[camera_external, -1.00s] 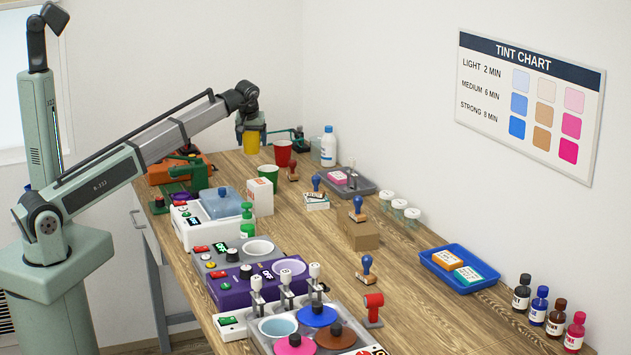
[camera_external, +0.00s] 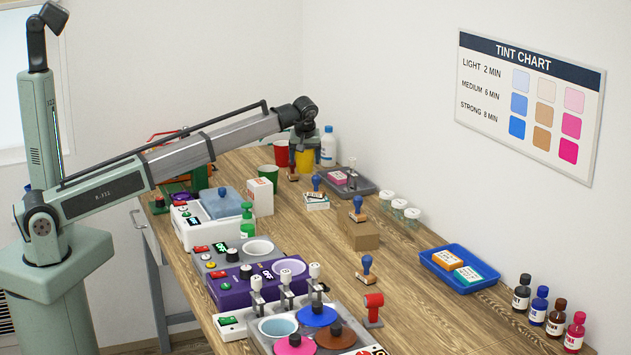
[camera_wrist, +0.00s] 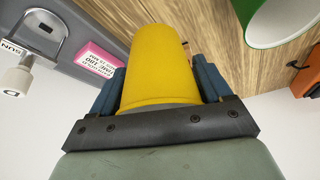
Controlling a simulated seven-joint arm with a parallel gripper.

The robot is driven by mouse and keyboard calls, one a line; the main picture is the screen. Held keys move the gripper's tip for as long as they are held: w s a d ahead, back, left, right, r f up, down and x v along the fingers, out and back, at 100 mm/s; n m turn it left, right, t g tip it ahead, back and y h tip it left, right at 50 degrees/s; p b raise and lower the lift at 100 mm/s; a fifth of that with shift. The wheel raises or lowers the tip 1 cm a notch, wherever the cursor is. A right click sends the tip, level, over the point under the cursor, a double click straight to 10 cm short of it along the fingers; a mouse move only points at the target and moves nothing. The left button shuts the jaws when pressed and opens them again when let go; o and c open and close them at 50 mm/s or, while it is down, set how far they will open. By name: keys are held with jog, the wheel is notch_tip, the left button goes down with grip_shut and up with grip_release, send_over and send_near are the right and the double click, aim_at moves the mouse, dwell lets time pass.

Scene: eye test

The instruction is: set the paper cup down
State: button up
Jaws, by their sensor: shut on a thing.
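A yellow paper cup (camera_external: 305,160) is between the fingers of my gripper (camera_external: 304,150), which is shut on it. In the wrist view the yellow cup (camera_wrist: 160,62) fills the space between the two blue-grey fingers of my gripper (camera_wrist: 160,88). In the external view the cup is at the far end of the table, right of a red cup (camera_external: 281,150) and a green cup (camera_external: 268,171). I cannot tell whether its base touches the tabletop.
A red-handled stamp (camera_external: 293,172) stands close to the left of the held cup. A white bottle (camera_external: 328,147) is behind right, and a grey tray (camera_external: 368,186) with a pink block (camera_external: 337,178) is front right. The wooden tabletop (camera_external: 310,240) has bare room nearer the front.

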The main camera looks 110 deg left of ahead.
jog(key=shift+f, duration=3.2)
jog(key=shift+f, duration=0.2)
jog(key=o, duration=0.9)
jog(key=shift+o, duration=0.2)
jog(key=shift+r, duration=0.1)
jog(key=v, duration=1.2)
jog(key=shift+r, duration=0.1)
